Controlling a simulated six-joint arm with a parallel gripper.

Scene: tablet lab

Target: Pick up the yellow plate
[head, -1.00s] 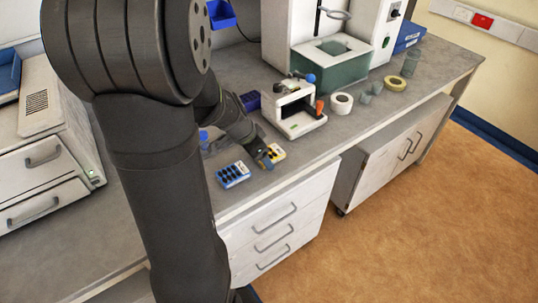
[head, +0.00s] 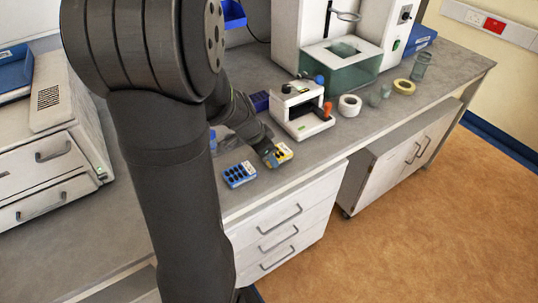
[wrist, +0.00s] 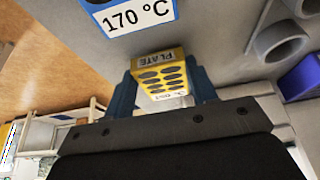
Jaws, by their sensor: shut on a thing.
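The yellow plate (head: 285,151) is a small block with dark round wells, near the front edge of the bench in the head view. In the wrist view the yellow plate (wrist: 158,66) shows its "PLATE" label and sits between the two blue fingers. My gripper (head: 272,159) is shut on it, one finger on each side; it also shows in the wrist view (wrist: 163,88). The head view does not show clearly whether the plate touches the bench. Part of the plate is hidden by my gripper.
A white device (head: 303,108) stands behind. White tape (head: 350,106) and beige tape (head: 404,87) lie further right. The bench's front edge is close.

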